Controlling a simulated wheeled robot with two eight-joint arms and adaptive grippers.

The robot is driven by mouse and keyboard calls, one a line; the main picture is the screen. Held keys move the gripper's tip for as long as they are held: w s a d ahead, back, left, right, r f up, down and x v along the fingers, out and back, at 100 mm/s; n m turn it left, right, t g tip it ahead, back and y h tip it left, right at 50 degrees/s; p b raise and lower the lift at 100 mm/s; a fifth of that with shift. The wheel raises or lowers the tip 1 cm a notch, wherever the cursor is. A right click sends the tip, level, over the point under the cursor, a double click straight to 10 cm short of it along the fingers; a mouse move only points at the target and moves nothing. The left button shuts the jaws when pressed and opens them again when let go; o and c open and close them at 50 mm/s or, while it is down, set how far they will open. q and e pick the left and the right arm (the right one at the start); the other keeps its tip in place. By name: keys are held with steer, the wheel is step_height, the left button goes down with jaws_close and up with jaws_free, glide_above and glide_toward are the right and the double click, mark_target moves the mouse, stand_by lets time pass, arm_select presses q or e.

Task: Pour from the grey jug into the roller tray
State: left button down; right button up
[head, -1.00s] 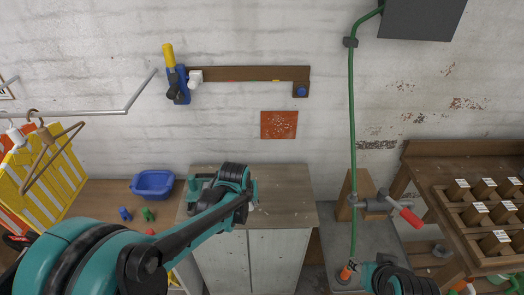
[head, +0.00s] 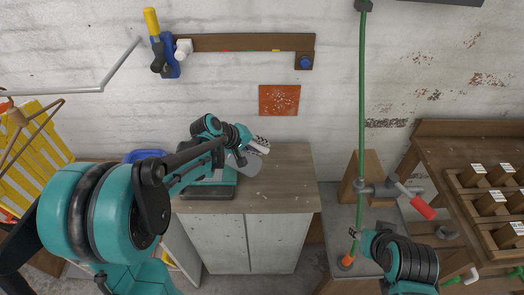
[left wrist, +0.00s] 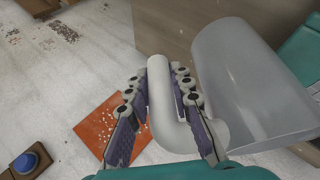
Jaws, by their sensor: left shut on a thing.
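The grey jug (left wrist: 250,85) is a smooth, translucent grey vessel with a thick pale handle (left wrist: 160,90). In the left wrist view my left gripper (left wrist: 155,85) has its two fingers on either side of the handle, shut on it. In the head view my left gripper (head: 258,146) is above the wooden cabinet top, with the jug (head: 249,165) partly hidden below it. A teal thing with a dark base (head: 208,192) stands on the cabinet's left part, partly behind my arm; I cannot tell if it is the roller tray. My right gripper (head: 355,233) is small and low at right, its fingers unclear.
The cabinet top (head: 285,180) is clear at its right. A blue basin (head: 147,155) stands left, half hidden by my arm. A green hose (head: 361,110) and a red-handled valve (head: 385,190) stand right.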

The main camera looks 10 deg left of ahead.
arm_select(q)
steer(key=shift+d+r, duration=0.15)
steer(key=shift+s+f, duration=0.1)
steer(key=shift+f, duration=0.2)
steer(key=shift+s+a+r+t+h, duration=0.1)
steer(key=shift+a+r+t+h, duration=0.15)
steer(key=shift+r+h, duration=0.35)
steer(key=shift+a+r+t+h, duration=0.15)
steer(key=shift+a+r+h, duration=0.15)
steer(key=shift+r, duration=0.45)
stand_by(2.6)
steer(key=shift+s+a+r+n+t+h+b, duration=0.15)
steer(key=shift+a+r+n+t+h+b, duration=0.1)
steer(key=shift+a+r+h, duration=0.25)
steer(key=shift+s+a+r+n+t+h+b, duration=0.1)
steer(key=shift+a+r+n+t+h+b, duration=0.15)
steer(key=shift+r, duration=0.45)
stand_by(2.4)
